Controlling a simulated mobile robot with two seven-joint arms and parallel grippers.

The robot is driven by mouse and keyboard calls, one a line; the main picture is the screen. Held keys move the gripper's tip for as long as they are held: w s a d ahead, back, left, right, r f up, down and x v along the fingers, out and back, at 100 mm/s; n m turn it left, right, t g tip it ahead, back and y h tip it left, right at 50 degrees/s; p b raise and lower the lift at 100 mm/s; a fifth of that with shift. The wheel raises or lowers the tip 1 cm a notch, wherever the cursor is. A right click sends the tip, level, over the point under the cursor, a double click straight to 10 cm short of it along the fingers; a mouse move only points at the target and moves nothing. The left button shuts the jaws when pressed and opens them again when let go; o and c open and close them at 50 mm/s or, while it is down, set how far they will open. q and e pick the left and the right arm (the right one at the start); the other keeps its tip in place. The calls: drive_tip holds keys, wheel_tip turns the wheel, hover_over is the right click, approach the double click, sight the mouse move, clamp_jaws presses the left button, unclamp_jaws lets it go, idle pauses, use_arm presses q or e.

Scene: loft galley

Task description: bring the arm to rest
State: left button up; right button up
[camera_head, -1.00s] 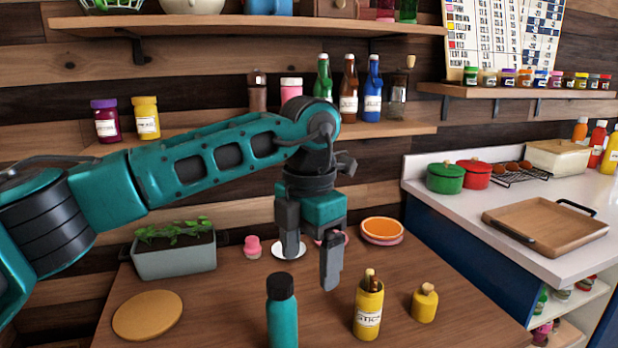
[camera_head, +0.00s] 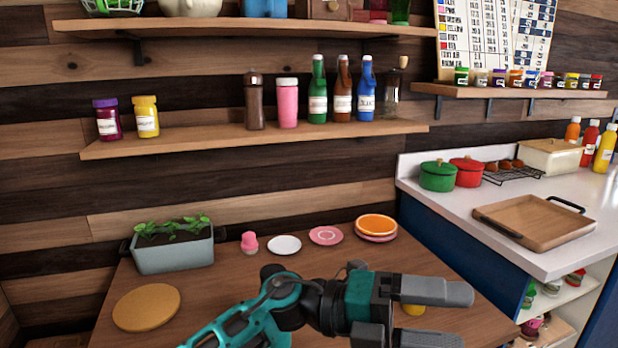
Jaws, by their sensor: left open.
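My left gripper (camera_head: 452,315) is low over the front of the wooden table (camera_head: 225,285), pointing right. Its two fingers are apart with nothing between them. My left arm comes in from the bottom edge, folded low. My right gripper is not in view.
A planter (camera_head: 174,252), a round board (camera_head: 146,309), a pink-topped shaker (camera_head: 250,243) and several plates (camera_head: 284,245) stand on the table. Bottles line the wall shelf (camera_head: 255,137) above. The counter (camera_head: 530,220) at right holds pots and a tray (camera_head: 535,222).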

use_arm(q)
drive_tip(key=w+a+f+n+t+y, duration=0.35)
drive_tip(key=a+f+n+t, duration=0.35)
drive_tip(key=n+t, duration=0.6)
drive_tip(key=w+a+f+n+t+y, duration=0.2)
drive_tip(key=w+a+f+n+t, duration=0.25)
drive_tip(key=a+n+t, duration=0.8)
drive_tip(key=s+a+f+n+g+y, duration=0.4)
drive_tip(key=s+a+f+n+y, duration=0.1)
drive_tip(key=f, duration=0.6)
drive_tip(key=s+a+f+n+g+y, duration=0.4)
drive_tip(key=s+a+f+n+y, duration=0.2)
drive_tip(key=s+a+f+n, duration=0.2)
wheel_tip(320, 180, down, 4)
drive_tip(key=shift+s+r+g, duration=0.2)
drive_tip(key=shift+s+g, duration=0.15)
drive_tip(key=shift+s, duration=0.7)
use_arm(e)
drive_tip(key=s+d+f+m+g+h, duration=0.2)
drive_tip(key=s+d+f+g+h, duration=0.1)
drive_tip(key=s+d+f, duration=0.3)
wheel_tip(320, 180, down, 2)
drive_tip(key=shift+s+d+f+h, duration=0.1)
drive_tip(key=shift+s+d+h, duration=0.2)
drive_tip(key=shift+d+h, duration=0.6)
